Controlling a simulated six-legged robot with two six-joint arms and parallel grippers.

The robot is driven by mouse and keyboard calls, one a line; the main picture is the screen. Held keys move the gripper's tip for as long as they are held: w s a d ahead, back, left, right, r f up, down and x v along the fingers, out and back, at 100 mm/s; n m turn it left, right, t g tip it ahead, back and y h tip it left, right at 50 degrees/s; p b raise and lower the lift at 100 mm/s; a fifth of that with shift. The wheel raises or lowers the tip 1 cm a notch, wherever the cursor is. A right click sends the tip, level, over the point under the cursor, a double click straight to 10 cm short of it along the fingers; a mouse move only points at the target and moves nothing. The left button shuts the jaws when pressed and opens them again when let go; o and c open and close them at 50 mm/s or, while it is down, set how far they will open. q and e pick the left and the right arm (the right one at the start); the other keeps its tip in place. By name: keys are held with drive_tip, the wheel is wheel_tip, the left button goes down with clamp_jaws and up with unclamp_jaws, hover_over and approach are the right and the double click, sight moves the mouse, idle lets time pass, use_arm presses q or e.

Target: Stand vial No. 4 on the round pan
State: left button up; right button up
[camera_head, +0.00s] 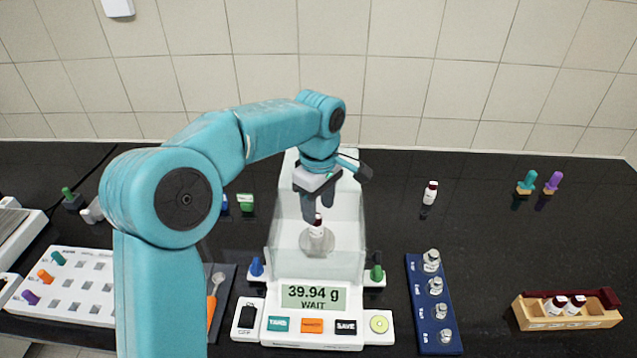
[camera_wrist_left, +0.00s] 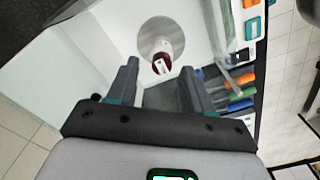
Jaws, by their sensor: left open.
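A vial with a dark red cap (camera_head: 318,219) stands on the round pan (camera_head: 316,247) inside the balance's clear draft shield. It also shows in the wrist view (camera_wrist_left: 167,62) on the grey round pan (camera_wrist_left: 158,30), with a white mark on its cap too small to read. My left gripper (camera_head: 313,207) is just above the vial, pointing down. In the wrist view its two fingers (camera_wrist_left: 160,82) are spread apart, with the vial beyond them and clear of both. The display (camera_head: 313,297) reads 39.94 g and WAIT. My right gripper is out of view.
Another dark-capped vial (camera_head: 430,193) stands behind on the right. A blue weight block (camera_head: 436,320) is right of the balance, and a white peg board (camera_head: 70,290) is left. The right rear counter is mostly clear.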

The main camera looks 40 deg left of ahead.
sight(318, 217)
use_arm(q)
wheel_tip(318, 217, up, 10)
drive_tip(key=shift+s+p, duration=0.2)
drive_tip(key=shift+p, duration=0.1)
drive_tip(key=shift+w, duration=0.15)
